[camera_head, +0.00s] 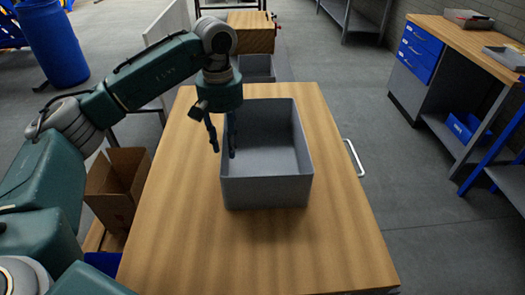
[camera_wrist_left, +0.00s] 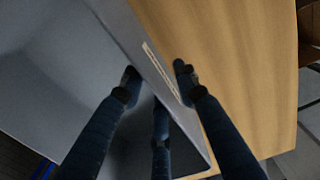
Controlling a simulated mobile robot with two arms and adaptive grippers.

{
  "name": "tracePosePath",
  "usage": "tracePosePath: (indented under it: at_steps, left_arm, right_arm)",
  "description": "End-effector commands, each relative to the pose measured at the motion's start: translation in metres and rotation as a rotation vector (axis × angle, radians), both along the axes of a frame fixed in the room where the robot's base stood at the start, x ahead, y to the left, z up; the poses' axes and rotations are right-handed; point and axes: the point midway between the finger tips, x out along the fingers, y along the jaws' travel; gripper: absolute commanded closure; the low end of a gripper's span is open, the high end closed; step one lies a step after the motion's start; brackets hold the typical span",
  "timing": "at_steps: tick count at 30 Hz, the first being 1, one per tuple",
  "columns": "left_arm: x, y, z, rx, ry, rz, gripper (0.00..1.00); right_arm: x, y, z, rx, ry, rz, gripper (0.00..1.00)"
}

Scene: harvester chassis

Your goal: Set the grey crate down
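The grey crate (camera_head: 267,192) is an empty open box standing upright on the wooden top of the table (camera_head: 305,255). No gap shows under its front wall. My left gripper (camera_head: 222,152) points down at the crate's left wall, with one side of its fingers inside and the other outside. In the left wrist view the crate (camera_wrist_left: 50,85) fills the left part, and the fingers of my left gripper (camera_wrist_left: 157,80) stand apart astride the wall near a pale label. They do not look pressed on the wall. My right gripper is not in view.
A brown cardboard box (camera_head: 118,185) stands left of the table. A metal handle (camera_head: 354,158) is on the table's right side. Behind is another wooden-topped unit (camera_head: 250,38). A workbench with blue drawers (camera_head: 418,52) stands at right. The tabletop in front of the crate is clear.

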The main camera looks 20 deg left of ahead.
Motion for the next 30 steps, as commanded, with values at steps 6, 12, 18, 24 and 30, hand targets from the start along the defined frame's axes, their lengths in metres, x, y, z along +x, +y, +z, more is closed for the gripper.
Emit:
tracePosePath:
  at_steps: [6, 12, 18, 24, 30]
  left_arm:
    - [-0.002, 0.001, -0.025, 0.0, 0.001, -0.001, 0.7]
    - [-0.001, 0.001, -0.028, 0.0, 0.0, -0.001, 0.7]
    - [-0.001, 0.001, -0.028, 0.0, 0.0, -0.001, 0.98]
    - [-0.001, 0.001, -0.028, 0.0, 0.0, 0.0, 1.0]
    - [0.0, 0.001, -0.026, -0.002, -0.003, 0.0, 1.0]
  right_arm:
    - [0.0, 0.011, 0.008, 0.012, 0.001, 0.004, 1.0]
    - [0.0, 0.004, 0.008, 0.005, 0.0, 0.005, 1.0]
    - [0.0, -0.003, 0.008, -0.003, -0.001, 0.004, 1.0]
    - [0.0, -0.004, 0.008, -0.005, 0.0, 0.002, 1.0]
    - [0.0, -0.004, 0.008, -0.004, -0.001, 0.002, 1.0]
